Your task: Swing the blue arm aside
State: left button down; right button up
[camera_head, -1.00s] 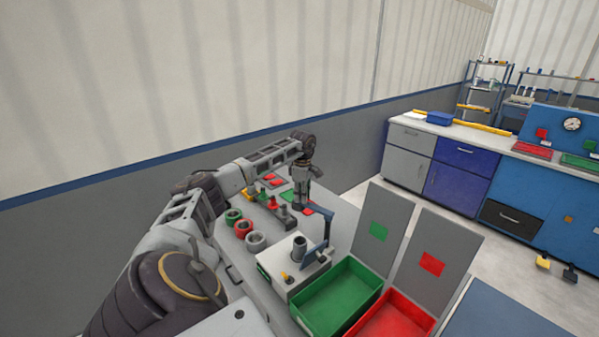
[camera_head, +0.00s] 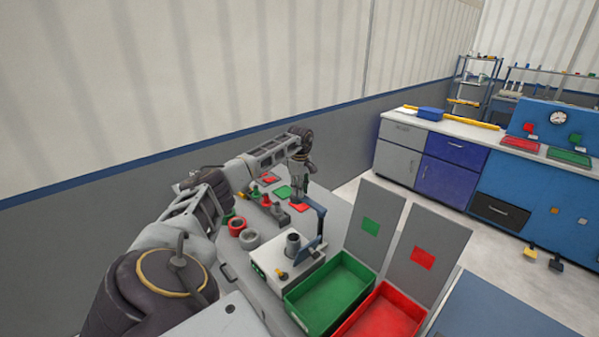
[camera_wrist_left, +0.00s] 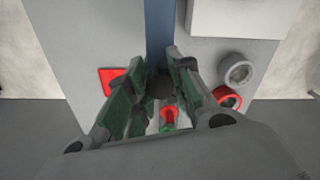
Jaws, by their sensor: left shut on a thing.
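The blue arm (camera_head: 318,212) stands on the white box-shaped device (camera_head: 285,272) on the grey bench, beside a grey upright cylinder (camera_head: 293,241). It reaches from a blue plate near the cylinder back toward my left gripper (camera_head: 299,198). In the left wrist view, the blue arm (camera_wrist_left: 160,35) comes down between the two green-padded fingers of my left gripper (camera_wrist_left: 159,62). A dark round part shows between the fingers, and the jaws are shut on the arm's end. The exact contact is partly hidden. My right gripper is not in view.
Red and grey rings (camera_head: 249,239) and small red and green pieces lie on the bench left of the device. A green bin (camera_head: 300,311) and a red bin (camera_head: 392,328) stand at its front right, with grey panels (camera_head: 375,205) behind them.

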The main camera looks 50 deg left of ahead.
pick_arm(q)
jog(key=c, duration=1.2)
grip_release()
jog(key=shift+w, duration=0.15)
jog(key=shift+c, duration=0.2)
notch_tip(320, 180, up, 12)
